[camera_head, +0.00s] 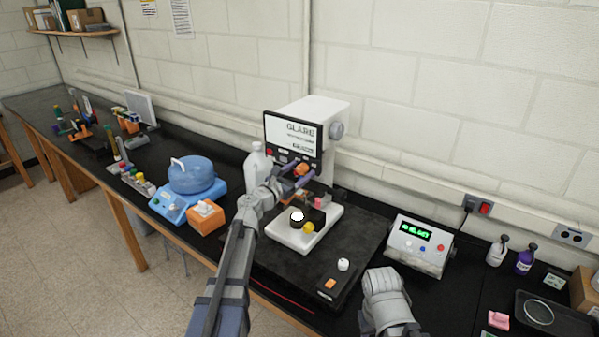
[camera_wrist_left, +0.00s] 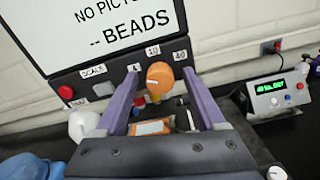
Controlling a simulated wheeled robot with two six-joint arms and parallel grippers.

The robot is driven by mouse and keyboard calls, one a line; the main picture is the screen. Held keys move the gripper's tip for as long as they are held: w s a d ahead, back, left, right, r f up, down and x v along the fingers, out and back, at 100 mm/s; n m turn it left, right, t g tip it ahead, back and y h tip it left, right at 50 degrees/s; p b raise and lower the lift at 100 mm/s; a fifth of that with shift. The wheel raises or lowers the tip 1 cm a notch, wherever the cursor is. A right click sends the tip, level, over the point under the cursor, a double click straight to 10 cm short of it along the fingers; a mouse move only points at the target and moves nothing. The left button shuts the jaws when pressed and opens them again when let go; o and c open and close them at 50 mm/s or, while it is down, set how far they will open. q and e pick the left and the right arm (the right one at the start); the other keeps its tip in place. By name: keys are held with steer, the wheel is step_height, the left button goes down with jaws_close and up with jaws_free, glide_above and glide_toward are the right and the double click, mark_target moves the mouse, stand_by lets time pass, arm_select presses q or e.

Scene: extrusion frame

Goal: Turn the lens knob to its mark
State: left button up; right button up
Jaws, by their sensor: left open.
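The orange knob (camera_wrist_left: 159,78) sits on the front of the microscope-like device, below its screen, with a short pale line on its face. Printed labels 4, 10 and 40 (camera_wrist_left: 153,51) stand above it. Its orange also shows in the head view (camera_head: 302,169). My left gripper (camera_wrist_left: 160,82) is open, its two purple fingers on either side of the knob. I cannot tell whether they touch it. In the head view my left gripper (camera_head: 289,186) is at the device's front. My right gripper is not in view; only a grey part of my right arm shows at the bottom.
The device's screen (camera_head: 290,133) is above the knob. A white base (camera_head: 280,236) with a yellow knob (camera_head: 308,228) stands below the gripper. A blue-lidded machine (camera_head: 192,176) and white bottle (camera_head: 257,160) are left; a green-display box (camera_head: 418,246) is right.

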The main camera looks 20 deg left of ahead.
arm_select(q)
steer(key=shift+c, duration=0.4)
jaws_close()
